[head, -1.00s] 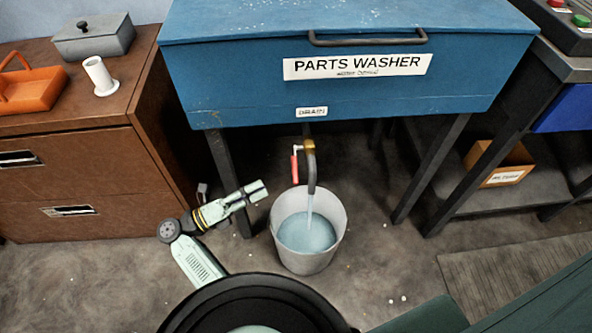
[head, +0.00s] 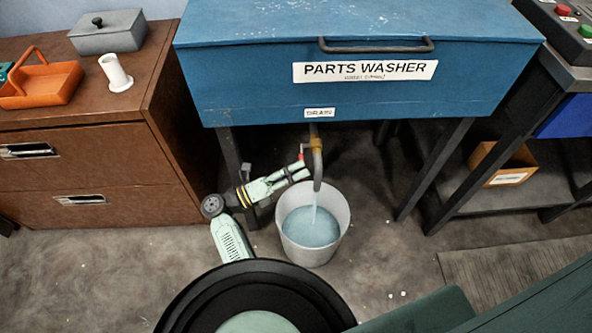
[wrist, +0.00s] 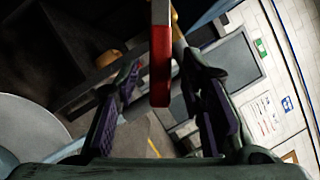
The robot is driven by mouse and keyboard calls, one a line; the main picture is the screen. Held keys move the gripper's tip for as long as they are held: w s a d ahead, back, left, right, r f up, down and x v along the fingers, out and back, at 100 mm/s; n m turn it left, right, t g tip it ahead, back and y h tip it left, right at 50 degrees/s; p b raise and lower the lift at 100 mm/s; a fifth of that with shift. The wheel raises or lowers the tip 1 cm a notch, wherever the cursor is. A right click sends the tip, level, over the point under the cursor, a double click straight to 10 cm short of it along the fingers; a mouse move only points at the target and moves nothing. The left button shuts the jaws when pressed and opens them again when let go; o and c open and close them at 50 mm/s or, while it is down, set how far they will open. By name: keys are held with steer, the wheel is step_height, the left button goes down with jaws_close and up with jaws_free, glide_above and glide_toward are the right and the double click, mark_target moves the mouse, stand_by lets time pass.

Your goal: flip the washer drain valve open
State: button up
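The blue parts washer (head: 250,95) has a brass drain valve (head: 316,145) under its DRAIN label. The valve's red lever (wrist: 160,65) hangs down between my open fingers in the wrist view, with a gap on each side. In the head view only a bit of the lever (head: 301,156) shows, above my gripper (head: 303,170). My gripper (wrist: 163,90) is open and does not clasp the lever. Liquid runs from the spout (head: 318,175) into the bucket (head: 342,212) below, which holds bluish liquid.
A brown cabinet (head: 90,165) stands left, with an orange tray (head: 42,88), a white spool (head: 115,72) and a grey box (head: 108,35) on top. A washer leg (head: 228,155) is close behind my arm. A cardboard box (head: 502,165) sits on the right shelf.

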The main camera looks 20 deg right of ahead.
jaws_close()
stand_by(0.7)
